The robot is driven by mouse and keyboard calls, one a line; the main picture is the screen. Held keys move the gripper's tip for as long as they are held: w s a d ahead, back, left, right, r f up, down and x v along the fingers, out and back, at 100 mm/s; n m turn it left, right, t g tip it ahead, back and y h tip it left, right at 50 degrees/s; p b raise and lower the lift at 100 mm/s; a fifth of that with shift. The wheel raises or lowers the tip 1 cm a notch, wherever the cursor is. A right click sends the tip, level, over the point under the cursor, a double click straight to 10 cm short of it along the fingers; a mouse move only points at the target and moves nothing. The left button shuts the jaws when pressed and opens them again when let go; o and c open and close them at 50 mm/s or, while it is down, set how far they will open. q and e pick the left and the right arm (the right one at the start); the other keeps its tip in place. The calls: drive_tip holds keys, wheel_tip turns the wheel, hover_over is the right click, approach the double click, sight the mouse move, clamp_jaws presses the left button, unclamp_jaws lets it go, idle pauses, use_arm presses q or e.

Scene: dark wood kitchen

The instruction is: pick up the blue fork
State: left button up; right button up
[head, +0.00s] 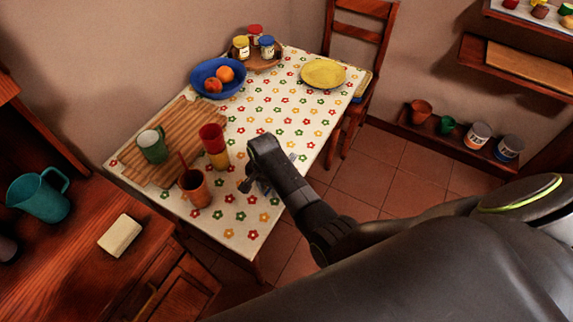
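My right gripper (246,186) reaches over the near right part of the flowered table (234,222), pointing down close to the cloth. A small blue piece, likely the blue fork (264,187), shows right beside the fingers. Another bluish bit shows at the table edge on the other side of my arm, and my gripper hides what lies between. I cannot tell whether the fingers touch the fork or are closed on it. My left gripper is not in view.
A blue bowl (218,80) of fruit and a yellow plate (323,74) sit farther back.

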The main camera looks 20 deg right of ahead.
drive_tip(key=shift+f, duration=0.25)
drive_tip(key=shift+c, duration=0.4)
clamp_jaws()
drive_tip(key=shift+r, duration=0.1)
